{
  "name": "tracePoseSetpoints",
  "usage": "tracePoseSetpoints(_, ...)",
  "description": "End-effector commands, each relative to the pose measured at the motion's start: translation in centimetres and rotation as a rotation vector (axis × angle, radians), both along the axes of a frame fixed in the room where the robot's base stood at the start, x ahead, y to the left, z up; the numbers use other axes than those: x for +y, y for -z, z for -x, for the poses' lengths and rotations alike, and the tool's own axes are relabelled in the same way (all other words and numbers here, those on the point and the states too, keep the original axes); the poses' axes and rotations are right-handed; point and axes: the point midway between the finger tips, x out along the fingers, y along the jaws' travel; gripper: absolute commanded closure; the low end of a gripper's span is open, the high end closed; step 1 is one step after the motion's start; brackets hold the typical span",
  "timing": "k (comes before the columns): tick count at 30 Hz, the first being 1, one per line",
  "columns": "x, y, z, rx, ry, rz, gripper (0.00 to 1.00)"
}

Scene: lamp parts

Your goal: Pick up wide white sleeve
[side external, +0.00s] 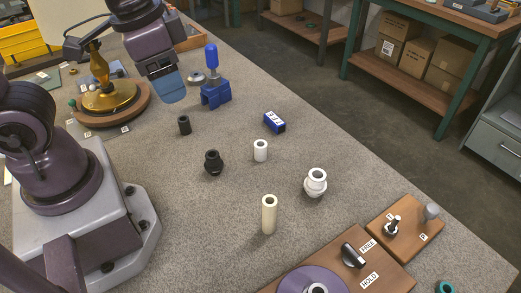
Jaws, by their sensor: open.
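The wide white sleeve (315,183) stands upright on the grey table, right of the middle. It is a stepped white piece with a broad body and an open round top. A narrower, plain white sleeve (260,150) stands apart from it to the upper left. A taller cream tube (269,214) stands to its lower left. My gripper (173,94) hangs at the upper left, blue at its end, well away from the wide sleeve. It is open, with nothing seen in it. Its separate fingertips are hard to make out.
A black stepped piece (213,163) and a small black cylinder (184,125) stand to the left. A blue box (274,122) and a blue clamp (215,93) are farther back. Wooden boards (405,225) with knobs lie front right. Table around the wide sleeve is clear.

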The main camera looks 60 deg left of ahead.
Motion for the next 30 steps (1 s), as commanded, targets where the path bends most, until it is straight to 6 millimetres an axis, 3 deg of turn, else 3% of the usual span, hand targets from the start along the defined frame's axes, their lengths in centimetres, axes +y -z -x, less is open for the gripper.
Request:
tracePoseSetpoints(1, -0.3, 1.8, -0.1, 0.085, 0.062, -0.056, 0.36)
tracePoseSetpoints(6, 0.3, 6.5, 0.0, 0.314, 0.281, -0.292, 0.36)
tracePoseSetpoints(13, 2.0, 11.7, -0.5, 0.567, 0.646, -0.674, 0.36)
tracePoseSetpoints(18, 2.8, 15.3, -2.1, 0.691, 0.973, -0.979, 0.36)
tracePoseSetpoints(24, 2.0, 20.2, -4.9, 0.723, 1.437, -1.338, 0.36)
tracePoseSetpoints(27, 0.7, 22.8, -6.3, 0.664, 1.66, -1.477, 0.36)
tracePoseSetpoints(30, -0.6, 24.0, -7.6, 0.573, 1.79, -1.553, 0.36)
